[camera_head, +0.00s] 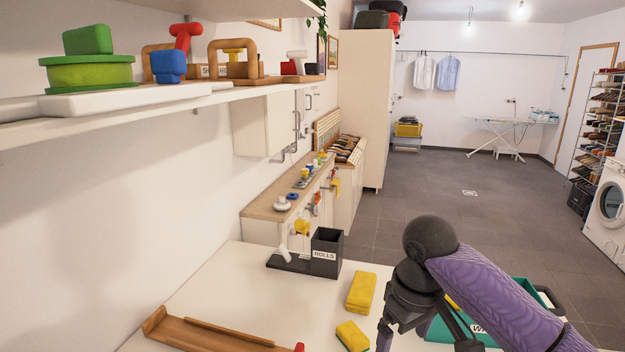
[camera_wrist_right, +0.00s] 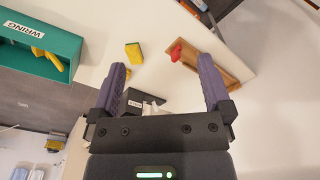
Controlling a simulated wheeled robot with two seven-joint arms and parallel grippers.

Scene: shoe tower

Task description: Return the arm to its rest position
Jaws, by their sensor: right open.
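My right arm, with a purple sleeve (camera_head: 500,290) and dark joints, comes into the head view from the lower right and is bent over the white table (camera_head: 225,285). My right gripper (camera_wrist_right: 162,82) shows in the right wrist view with its two purple fingers wide apart. Nothing is between its fingers, and it is above the table surface. In the head view the dark wrist parts hang down in front of the teal bin, and the fingertips are not clear. My left arm and gripper are not seen.
A teal bin (camera_wrist_right: 40,45) labelled WRING holds yellow items and stands near the arm. Yellow sponges (camera_head: 361,292) lie on the table. A black ROLLS box (camera_head: 327,253) stands at the back, a wooden tray (camera_head: 205,337) in front. A shelf (camera_head: 160,97) overhangs at upper left.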

